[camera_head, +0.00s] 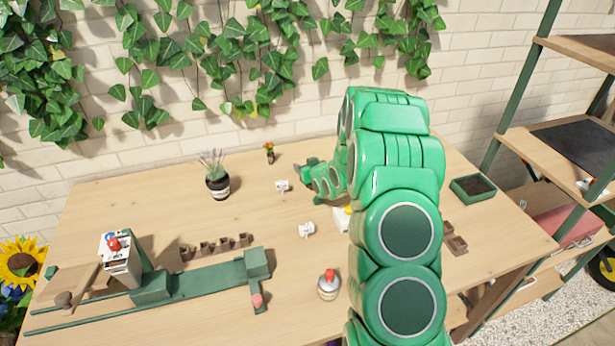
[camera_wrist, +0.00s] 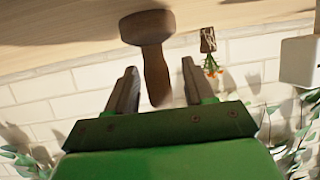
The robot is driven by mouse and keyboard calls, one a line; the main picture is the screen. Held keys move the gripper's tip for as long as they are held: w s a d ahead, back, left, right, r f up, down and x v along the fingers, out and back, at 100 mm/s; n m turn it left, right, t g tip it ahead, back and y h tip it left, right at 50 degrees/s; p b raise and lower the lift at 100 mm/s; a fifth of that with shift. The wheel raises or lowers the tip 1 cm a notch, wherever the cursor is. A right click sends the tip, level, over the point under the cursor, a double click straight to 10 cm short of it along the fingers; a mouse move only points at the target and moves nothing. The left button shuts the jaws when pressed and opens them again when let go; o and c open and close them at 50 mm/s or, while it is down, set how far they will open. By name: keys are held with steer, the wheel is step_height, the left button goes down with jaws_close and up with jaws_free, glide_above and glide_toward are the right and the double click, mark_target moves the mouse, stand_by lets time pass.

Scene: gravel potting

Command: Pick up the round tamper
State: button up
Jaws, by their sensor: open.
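The round tamper is a brown wooden piece with a broad round head (camera_wrist: 148,27) and a narrower handle. In the wrist view, which is upside down, its head rests on the table and its handle stands up between my gripper's fingers (camera_wrist: 158,67). The fingers are apart, with visible space on both sides of the handle. In the head view my gripper (camera_head: 301,172) is low over the back middle of the table, partly behind my green arm. I cannot make out the tamper in that view.
A small pot with orange flowers (camera_head: 269,153) and a white cup (camera_head: 282,185) stand near my gripper. Another white cup (camera_head: 306,230) and a red-topped jar (camera_head: 328,285) are nearer. A lavender pot (camera_head: 217,182) stands left; a green tray (camera_head: 473,187) lies right. A brick wall rises behind.

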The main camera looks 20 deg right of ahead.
jaws_close()
stand_by(0.3)
steer(key=shift+r, duration=0.55)
step_height(320, 180, up, 2)
steer(key=shift+r, duration=0.1)
steer(key=s+a+r, duration=0.2)
steer(key=s+r, duration=0.7)
steer(key=s, duration=0.4)
steer(key=shift+s+r, duration=0.35)
